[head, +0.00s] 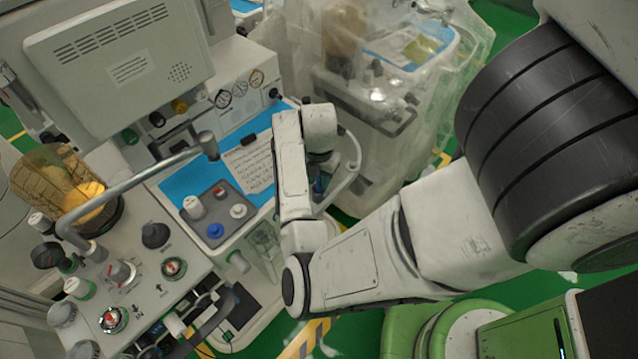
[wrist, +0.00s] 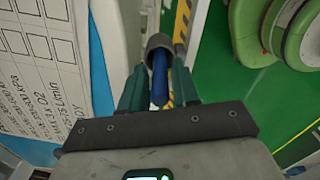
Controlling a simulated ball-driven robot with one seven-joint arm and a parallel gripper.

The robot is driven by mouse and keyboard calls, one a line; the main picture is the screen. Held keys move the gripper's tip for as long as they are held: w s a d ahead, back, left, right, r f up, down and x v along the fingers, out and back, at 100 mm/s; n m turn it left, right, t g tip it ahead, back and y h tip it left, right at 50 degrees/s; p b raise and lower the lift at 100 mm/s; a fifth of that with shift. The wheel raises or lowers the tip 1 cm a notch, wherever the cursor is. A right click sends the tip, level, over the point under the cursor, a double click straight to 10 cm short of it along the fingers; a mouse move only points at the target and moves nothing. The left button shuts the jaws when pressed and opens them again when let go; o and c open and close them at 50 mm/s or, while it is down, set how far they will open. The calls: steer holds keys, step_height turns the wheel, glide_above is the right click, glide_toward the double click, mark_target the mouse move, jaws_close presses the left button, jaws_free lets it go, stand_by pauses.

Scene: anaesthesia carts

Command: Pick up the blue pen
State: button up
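The blue pen (wrist: 159,84) shows in the wrist view, between the two teal fingers of my gripper (wrist: 159,68). A grey round holder or ring (wrist: 158,42) is at the pen's far end; I cannot tell how deep the pen sits in it. The fingers stand apart, one on each side of the pen, with narrow gaps visible, so the gripper looks open around it. In the head view my arm reaches to the right edge of the cart's blue work surface (head: 190,184), and its wrist mostly hides the gripper. A small blue patch there may be the pen.
A printed sheet (head: 247,172) lies on the work surface, beside a grey block with knobs (head: 218,212). The anaesthesia cart (head: 140,275) carries a monitor (head: 120,65) and a curved metal arm. A plastic-covered cart (head: 375,100) stands behind. Green floor shows to the right.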

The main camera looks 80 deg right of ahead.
steer(key=shift+c, duration=0.2)
jaws_close()
steer(key=shift+r, duration=0.15)
